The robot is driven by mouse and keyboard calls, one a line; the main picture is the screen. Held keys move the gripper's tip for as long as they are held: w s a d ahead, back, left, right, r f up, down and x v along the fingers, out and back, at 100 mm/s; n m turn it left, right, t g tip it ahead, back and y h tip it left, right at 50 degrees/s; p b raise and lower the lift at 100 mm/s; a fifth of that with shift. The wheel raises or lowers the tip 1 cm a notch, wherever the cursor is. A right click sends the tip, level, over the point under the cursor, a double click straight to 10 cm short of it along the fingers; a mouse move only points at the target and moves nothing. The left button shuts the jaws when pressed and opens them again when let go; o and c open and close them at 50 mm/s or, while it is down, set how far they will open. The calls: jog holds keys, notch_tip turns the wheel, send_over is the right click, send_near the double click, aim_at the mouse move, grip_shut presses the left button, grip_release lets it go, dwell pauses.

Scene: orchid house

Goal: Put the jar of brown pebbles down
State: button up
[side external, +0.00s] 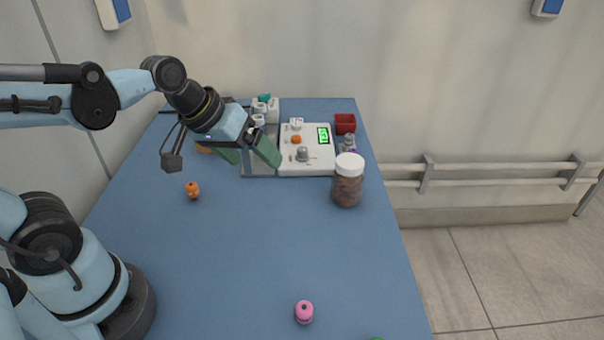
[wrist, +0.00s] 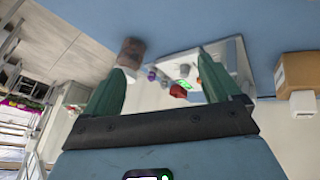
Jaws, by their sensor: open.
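The jar of brown pebbles (side external: 347,190), with a white lid, stands upright on the blue table near its right edge. It also shows in the wrist view (wrist: 131,50), beyond the tip of the left-hand finger. My gripper (side external: 251,156) has two green fingers spread apart, with nothing held between them. It is to the left of the jar and clear of it, over the area by the grey tray. In the wrist view my open gripper (wrist: 160,68) points toward the white device.
A white device (side external: 307,160) with a green screen stands left of the jar, beside a grey tray (side external: 258,172) with white bottles. A red box (side external: 345,123) is behind. An orange item (side external: 193,190) and a pink item (side external: 304,312) sit on the table (side external: 260,250). The front middle is mostly clear.

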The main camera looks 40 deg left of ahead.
jog(key=s+m, duration=0.1)
jog(key=m, duration=0.1)
jog(key=s+a+m+t+y, duration=0.1)
jog(key=shift+a+f+m, duration=0.1)
jog(key=shift+m, duration=0.3)
dwell(1.1)
